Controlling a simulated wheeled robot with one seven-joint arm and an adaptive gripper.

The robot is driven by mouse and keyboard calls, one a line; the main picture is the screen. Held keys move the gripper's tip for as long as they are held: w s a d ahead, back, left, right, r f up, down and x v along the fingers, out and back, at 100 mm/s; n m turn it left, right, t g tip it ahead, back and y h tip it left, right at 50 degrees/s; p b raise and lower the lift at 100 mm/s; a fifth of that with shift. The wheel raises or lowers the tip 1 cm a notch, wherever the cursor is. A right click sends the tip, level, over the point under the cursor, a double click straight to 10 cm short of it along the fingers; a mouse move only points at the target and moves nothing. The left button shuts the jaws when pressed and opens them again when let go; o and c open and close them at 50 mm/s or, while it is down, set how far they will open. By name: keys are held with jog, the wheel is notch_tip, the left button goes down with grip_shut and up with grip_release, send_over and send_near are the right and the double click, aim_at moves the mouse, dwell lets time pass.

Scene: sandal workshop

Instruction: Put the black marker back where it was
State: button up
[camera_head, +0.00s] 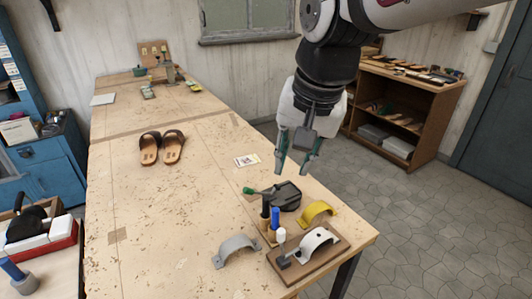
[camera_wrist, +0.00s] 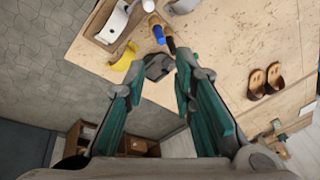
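A black upright cylinder (camera_head: 265,206), which looks like the black marker, stands near the right edge of the workbench (camera_head: 180,215). A blue marker (camera_head: 275,217) and a white-topped one (camera_head: 281,236) stand beside it, around a small wooden block. The black one (camera_wrist: 170,45) and the blue one (camera_wrist: 159,36) also show in the wrist view. My gripper (camera_head: 297,165) is open and empty, pointing down above and to the right of the markers. In the wrist view its fingers (camera_wrist: 159,70) are wide apart, with nothing between them.
A dark tool with a green knob (camera_head: 286,196) lies just behind the markers. A yellow arch (camera_head: 318,214), a grey arch (camera_head: 236,250) and a white arch on a wooden board (camera_head: 313,245) surround them. Sandals (camera_head: 162,147) and a card (camera_head: 247,160) lie farther back. The bench's left middle is clear.

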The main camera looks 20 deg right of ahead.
jog(key=s+n+t, duration=0.2)
jog(key=s+n, duration=0.5)
jog(key=s, duration=0.2)
jog(key=shift+s, duration=0.15)
